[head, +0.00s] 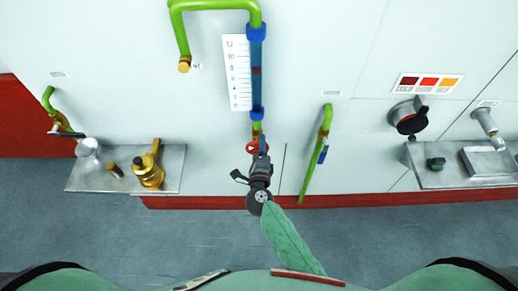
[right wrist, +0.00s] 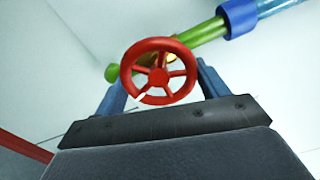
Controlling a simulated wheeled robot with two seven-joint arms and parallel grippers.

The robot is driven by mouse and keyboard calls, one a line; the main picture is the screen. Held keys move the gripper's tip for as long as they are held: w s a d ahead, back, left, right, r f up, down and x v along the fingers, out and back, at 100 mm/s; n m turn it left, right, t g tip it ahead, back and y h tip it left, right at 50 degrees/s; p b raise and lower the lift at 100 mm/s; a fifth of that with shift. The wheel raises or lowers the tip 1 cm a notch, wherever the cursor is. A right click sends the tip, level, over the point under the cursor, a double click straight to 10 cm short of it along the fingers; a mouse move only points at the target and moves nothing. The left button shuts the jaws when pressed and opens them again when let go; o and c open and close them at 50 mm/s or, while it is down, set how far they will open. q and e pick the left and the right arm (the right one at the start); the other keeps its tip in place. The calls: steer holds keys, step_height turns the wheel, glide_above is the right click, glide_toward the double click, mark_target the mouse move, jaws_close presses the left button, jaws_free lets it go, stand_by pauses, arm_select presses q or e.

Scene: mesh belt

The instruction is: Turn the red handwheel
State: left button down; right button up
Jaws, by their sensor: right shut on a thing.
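The red handwheel (head: 251,147) sits on the green pipe below the blue sight tube in the head view. In the right wrist view the red handwheel (right wrist: 158,71) shows its round rim and several spokes, with a small white mark at the lower left. My right gripper (head: 260,150) reaches up to it from below, and its body hides part of the wheel in the head view. Its two blue-grey fingers (right wrist: 162,85) stand on either side of the rim and are shut on the wheel. My left gripper is in neither view.
The blue sight tube (head: 256,72) runs beside a white scale (head: 237,72). A green pipe with a blue-handled valve (head: 323,152) stands close on the right. A metal shelf (head: 86,180) with brass fittings (head: 149,170) is at left; a black-red knob (head: 408,117) is at right.

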steer(key=o, duration=1)
steer(key=shift+a, duration=0.1)
steer(key=shift+s+b, duration=1.8)
steer(key=shift+s, duration=2.1)
